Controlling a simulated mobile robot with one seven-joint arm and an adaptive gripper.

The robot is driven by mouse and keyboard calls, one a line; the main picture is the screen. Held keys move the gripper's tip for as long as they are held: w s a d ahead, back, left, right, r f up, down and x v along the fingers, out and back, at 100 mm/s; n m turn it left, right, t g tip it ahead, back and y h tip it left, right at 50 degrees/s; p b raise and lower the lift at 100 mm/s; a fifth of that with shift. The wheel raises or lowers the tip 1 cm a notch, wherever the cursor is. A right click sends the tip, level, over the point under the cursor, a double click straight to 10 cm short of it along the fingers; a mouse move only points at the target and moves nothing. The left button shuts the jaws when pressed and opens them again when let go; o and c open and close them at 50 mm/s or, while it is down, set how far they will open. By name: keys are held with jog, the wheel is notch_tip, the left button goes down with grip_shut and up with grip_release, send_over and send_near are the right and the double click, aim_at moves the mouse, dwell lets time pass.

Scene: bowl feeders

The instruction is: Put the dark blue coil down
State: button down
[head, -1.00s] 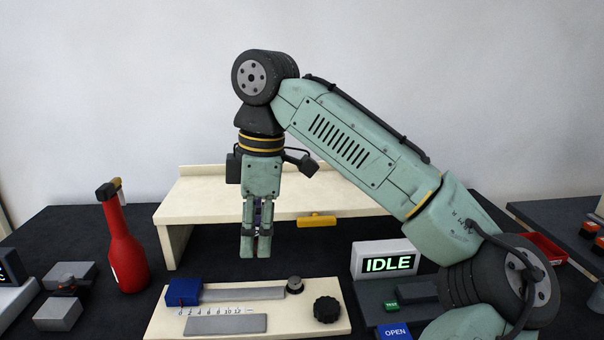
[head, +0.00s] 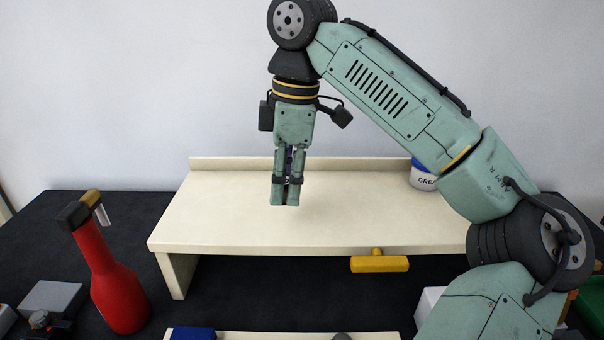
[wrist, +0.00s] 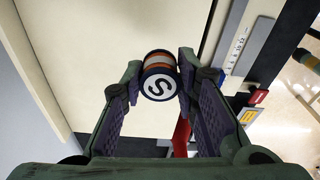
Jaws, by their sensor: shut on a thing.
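My gripper (head: 285,198) hangs pointing down in the head view, in front of or above the cream raised shelf (head: 230,225). In the wrist view my gripper (wrist: 160,72) is shut on the dark blue coil (wrist: 147,85), held between the fingertips. In the head view the fingers hide most of the coil. The cream surface shows beyond the coil in the wrist view, with no visible contact.
A white grease tub (head: 423,180) with a blue lid stands at the shelf's back right, partly behind my arm. A yellow handle (head: 379,263) is at the shelf's front edge. A red bottle (head: 112,285) stands left. The shelf's middle and left are clear.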

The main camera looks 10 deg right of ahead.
jog(key=shift+w+a, duration=0.25)
jog(key=shift+w, duration=0.1)
jog(key=p, duration=0.4)
send_over(244, 183)
jog(key=shift+w+d+f, duration=0.1)
jog(key=shift+f, duration=0.55)
notch_tip(244, 183, down, 4)
jog(key=shift+d+r+p, duration=0.15)
jog(key=shift+r+p, duration=0.1)
jog(key=shift+p, duration=0.15)
jog(key=shift+f, duration=0.1)
jog(key=shift+f, duration=0.15)
jog(key=c, duration=1.2)
grip_release()
jog(key=shift+c, duration=0.2)
notch_tip(244, 183, up, 12)
jog(key=d, duration=0.1)
jog(key=shift+d, duration=0.15)
